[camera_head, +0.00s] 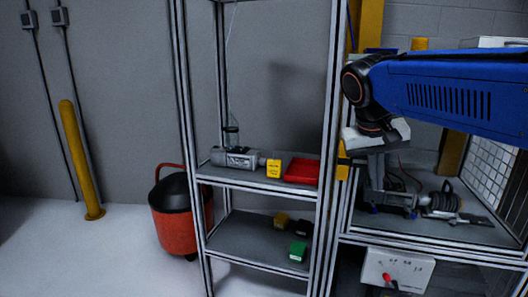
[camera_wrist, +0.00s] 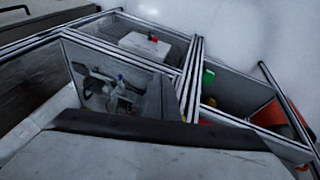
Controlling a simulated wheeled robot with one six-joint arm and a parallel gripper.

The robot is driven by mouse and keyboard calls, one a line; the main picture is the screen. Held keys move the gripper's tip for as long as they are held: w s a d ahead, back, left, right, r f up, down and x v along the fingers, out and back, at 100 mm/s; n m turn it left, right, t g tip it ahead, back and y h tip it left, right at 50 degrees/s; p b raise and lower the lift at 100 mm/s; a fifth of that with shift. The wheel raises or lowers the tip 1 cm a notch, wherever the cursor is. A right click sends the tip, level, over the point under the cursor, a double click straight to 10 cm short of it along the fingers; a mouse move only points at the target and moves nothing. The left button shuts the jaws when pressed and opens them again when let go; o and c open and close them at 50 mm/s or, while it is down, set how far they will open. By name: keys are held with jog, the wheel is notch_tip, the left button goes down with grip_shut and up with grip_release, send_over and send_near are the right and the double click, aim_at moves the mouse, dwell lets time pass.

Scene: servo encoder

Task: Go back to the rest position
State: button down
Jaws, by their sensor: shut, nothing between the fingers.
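My blue arm (camera_head: 440,92) reaches in from the right in the head view, ending in a black joint and a pale wrist. My gripper (camera_head: 376,178) hangs below the wrist, in front of the right-hand bench bay. It is shut and holds nothing. Its fingertips are hard to tell from the grey equipment behind. In the wrist view, a large pale surface with a dark edge fills the bottom, and the fingertips do not show.
A metal-framed shelf (camera_head: 260,181) stands left of my gripper, with a grey motor (camera_head: 233,158), a yellow block (camera_head: 273,168) and a red tray (camera_head: 301,171). Equipment (camera_head: 440,201) lies in the right bay. Floor there is clear.

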jog(key=s+d+f+n+t+y, duration=0.1)
jog(key=s+f+n+t+y, duration=0.1)
jog(key=s+f, duration=1.6)
notch_tip(320, 180, down, 2)
jog(key=shift+s+d+f+y, duration=0.1)
jog(key=shift+s+d+y, duration=0.25)
jog(key=shift+y, duration=0.35)
